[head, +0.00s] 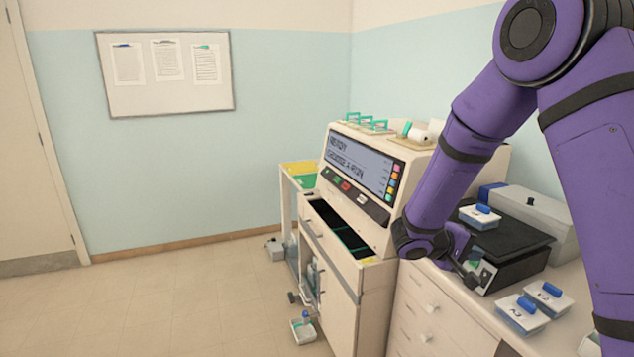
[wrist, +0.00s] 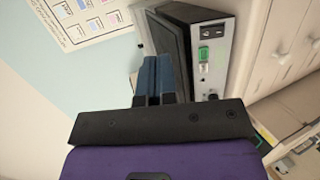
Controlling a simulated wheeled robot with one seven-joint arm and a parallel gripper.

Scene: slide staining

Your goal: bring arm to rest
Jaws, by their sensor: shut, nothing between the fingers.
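My purple arm reaches in from the right in the head view and bends down toward the counter on the right. My gripper (wrist: 152,75) shows in the wrist view with its two blue fingers together and nothing between them. Past the fingers is a black-topped device (wrist: 205,55) with a dark switch and a green-lit button on its front panel. In the head view the same device (head: 515,250) stands on the counter beside my wrist. My fingertips are hard to make out there, and I cannot tell whether they touch the device.
A staining machine (head: 355,165) with a screen and open dark slots stands left of my arm. Lidded boxes with blue handles (head: 522,313) sit on the counter. The floor (head: 180,300) at left is clear.

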